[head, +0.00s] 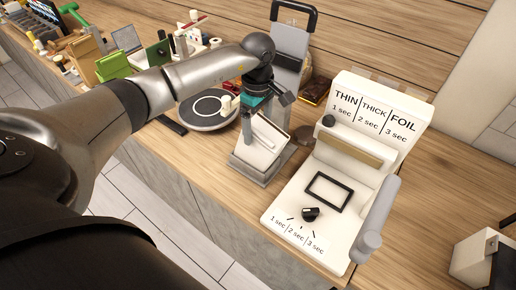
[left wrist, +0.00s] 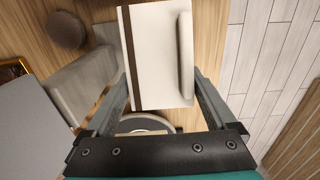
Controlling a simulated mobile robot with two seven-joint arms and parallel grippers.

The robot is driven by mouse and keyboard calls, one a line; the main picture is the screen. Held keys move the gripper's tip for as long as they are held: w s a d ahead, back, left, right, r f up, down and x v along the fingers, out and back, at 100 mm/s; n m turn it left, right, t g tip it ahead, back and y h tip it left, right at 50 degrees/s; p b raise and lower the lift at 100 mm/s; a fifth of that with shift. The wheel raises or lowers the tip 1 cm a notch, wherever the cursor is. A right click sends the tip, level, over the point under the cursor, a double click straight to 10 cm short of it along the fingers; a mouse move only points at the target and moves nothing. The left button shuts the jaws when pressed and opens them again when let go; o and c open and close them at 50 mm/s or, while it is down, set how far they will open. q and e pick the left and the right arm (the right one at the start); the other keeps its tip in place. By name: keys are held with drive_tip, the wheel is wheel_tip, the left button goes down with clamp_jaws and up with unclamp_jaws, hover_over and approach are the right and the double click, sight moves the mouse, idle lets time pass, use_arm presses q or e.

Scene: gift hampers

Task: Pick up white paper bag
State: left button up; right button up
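The white paper bag (head: 262,136) stands in a grey holder (head: 257,172) near the middle of the counter, left of the white sealing machine. In the left wrist view the bag (left wrist: 158,70) is white with a brown stripe down its left side and a pale rounded bar along its right. My left gripper (head: 268,112) is over the top of the bag. In the left wrist view its fingers (left wrist: 160,88) are spread wide, one at each side of the bag. Whether they touch it is not clear. My right gripper is not in view.
The white sealing machine (head: 352,157) with printed times stands close on the right. A grey machine with a black handle (head: 290,45) rises behind the holder. A round turntable (head: 207,110) lies left under my arm. Green boxes (head: 113,66) stand farther left.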

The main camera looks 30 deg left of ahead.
use_arm(q)
drive_tip(key=shift+w, duration=0.1)
clamp_jaws()
drive_tip(key=shift+r, duration=0.1)
idle(0.6)
